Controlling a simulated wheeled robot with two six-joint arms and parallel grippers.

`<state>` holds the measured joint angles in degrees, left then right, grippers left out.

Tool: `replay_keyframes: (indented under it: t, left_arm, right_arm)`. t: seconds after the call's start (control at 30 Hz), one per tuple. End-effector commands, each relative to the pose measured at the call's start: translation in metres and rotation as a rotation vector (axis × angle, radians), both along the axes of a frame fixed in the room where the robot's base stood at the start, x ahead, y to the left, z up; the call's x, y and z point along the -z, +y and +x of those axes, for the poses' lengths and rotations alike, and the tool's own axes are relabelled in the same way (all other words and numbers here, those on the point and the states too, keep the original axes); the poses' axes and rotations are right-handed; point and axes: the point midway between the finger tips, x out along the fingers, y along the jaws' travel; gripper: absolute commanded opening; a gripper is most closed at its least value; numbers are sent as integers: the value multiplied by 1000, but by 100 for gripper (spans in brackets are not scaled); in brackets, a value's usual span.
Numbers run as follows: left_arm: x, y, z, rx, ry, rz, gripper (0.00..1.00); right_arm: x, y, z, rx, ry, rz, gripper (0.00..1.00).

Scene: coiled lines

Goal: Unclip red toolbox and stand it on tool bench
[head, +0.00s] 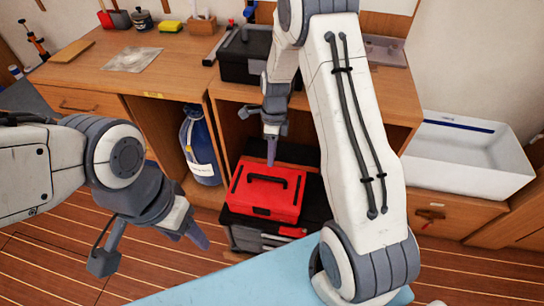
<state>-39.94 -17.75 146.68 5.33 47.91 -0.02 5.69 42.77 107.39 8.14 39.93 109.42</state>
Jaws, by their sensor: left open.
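The red toolbox (250,204) lies flat on top of a dark case (243,236) in the open bay under the wooden tool bench (165,68). Its dark handle (266,179) is on the upper side. Whether its clips are fastened is too small to tell. My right gripper (272,145) points down just above the back of the red toolbox, apart from the handle as far as I can see. Its fingers are seen nearly edge-on, so its opening is unclear. My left gripper (152,250) is open and empty over the floor, left of the toolbox.
A black toolbox (245,58) stands on the bench near the bay. A blue bag (199,150) stands left of the red toolbox. A white basin (465,150) is at the right. The bench's left-middle top is mostly clear. A light blue surface (225,288) is in front.

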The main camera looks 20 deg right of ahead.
Motion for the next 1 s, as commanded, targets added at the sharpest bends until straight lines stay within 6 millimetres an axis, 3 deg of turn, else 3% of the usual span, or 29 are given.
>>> replay_keyframes:
  t: [0.6,0.8,1.0]
  left_arm:
    - [7,0,0,0,0,0,57]
    - [8,0,0,0,0,0,57]
    - [8,0,0,0,0,0,57]
  right_arm:
    - [90,6,-14,37,9,-4,35]
    - [105,8,-16,36,7,-4,35]
    - [107,8,-16,35,6,-5,35]
